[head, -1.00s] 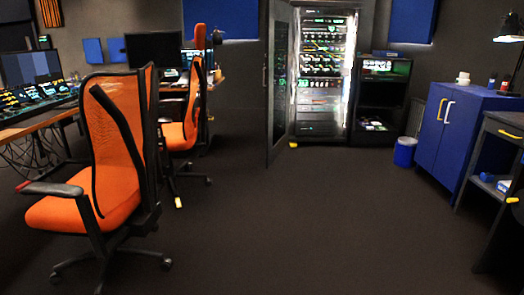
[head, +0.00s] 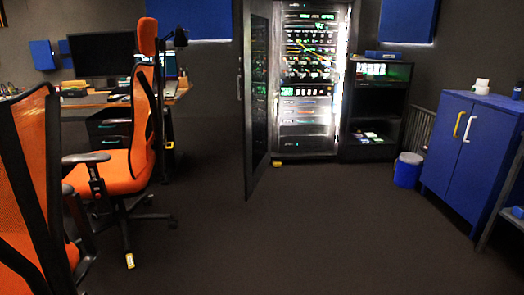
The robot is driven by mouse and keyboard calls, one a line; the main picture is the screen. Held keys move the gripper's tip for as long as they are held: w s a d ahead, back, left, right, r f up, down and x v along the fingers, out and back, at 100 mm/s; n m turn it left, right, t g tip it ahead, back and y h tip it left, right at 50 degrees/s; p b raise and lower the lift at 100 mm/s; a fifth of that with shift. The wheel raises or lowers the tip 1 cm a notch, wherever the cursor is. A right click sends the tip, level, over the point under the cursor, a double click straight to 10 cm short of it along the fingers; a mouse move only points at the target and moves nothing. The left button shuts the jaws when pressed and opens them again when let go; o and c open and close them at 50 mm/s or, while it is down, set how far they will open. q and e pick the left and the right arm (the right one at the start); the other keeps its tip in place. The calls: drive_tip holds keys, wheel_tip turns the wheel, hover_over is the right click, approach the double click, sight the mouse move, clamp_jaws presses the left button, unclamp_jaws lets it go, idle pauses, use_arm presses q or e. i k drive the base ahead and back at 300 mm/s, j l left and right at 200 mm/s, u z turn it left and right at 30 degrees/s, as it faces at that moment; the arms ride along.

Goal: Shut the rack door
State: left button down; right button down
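The rack (head: 308,75) stands against the back wall, its lit equipment showing. Its dark door (head: 258,100) is hinged on the rack's left side and stands wide open, swung out toward me. A handle (head: 239,82) shows on the door's free edge. Neither of my grippers is in the head view.
Orange chairs (head: 128,165) and a desk (head: 95,100) are on the left. A low dark shelf (head: 376,105) stands right of the rack. A blue bin (head: 408,170) and blue cabinet (head: 468,150) are on the right. The middle floor (head: 300,230) is clear.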

sight(257, 38)
drive_tip(key=i+z, duration=0.2)
drive_tip(key=i, duration=1.45)
drive_tip(key=i+j+u, duration=0.1)
drive_tip(key=i+u, duration=0.35)
drive_tip(key=i, duration=0.25)
drive_tip(key=i+l+u, duration=0.15)
drive_tip(key=i+u, duration=0.35)
drive_tip(key=i, duration=0.2)
